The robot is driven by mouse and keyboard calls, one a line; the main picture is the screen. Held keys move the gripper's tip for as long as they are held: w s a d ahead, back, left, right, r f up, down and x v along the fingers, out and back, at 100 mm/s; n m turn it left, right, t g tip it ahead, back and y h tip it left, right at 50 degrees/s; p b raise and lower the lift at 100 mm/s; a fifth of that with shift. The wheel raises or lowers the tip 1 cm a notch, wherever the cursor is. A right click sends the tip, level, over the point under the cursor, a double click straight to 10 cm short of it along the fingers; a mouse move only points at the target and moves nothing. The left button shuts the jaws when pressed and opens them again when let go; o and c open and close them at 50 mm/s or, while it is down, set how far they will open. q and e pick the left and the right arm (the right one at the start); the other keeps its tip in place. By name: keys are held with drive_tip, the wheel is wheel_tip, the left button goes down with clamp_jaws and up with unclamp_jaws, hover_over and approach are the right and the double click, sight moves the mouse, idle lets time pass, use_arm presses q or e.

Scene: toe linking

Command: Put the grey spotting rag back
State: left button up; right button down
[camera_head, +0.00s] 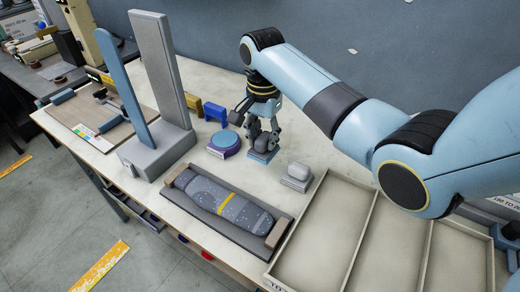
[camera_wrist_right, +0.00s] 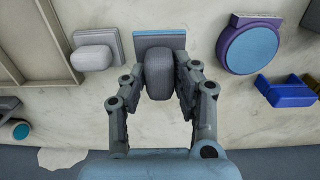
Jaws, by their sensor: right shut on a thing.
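My right gripper (camera_head: 262,142) points down at the middle of the table and is shut on the grey spotting rag. The rag is a dark grey rounded lump; in the right wrist view the rag (camera_wrist_right: 158,74) sits between the two fingers. My left gripper is not in view.
A light grey lump (camera_head: 298,170) rests on a grey pad to the right. A purple round holder (camera_head: 224,145) and a blue block (camera_head: 215,113) stand left. A speckled sock form (camera_head: 225,200) lies in front. An empty divided tray (camera_head: 335,240) is at right.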

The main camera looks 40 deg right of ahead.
sight(260, 150)
drive_tip(key=shift+w+f, duration=0.45)
drive_tip(key=shift+w, duration=0.25)
wheel_tip(260, 150, down, 3)
drive_tip(key=shift+f, duration=0.5)
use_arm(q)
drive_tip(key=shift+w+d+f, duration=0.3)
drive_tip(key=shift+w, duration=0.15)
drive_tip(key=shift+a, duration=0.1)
use_arm(e)
drive_tip(key=shift+f, duration=0.1)
drive_tip(key=c, duration=1)
unclamp_jaws()
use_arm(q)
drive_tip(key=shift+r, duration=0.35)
use_arm(e)
wheel_tip(260, 150, up, 12)
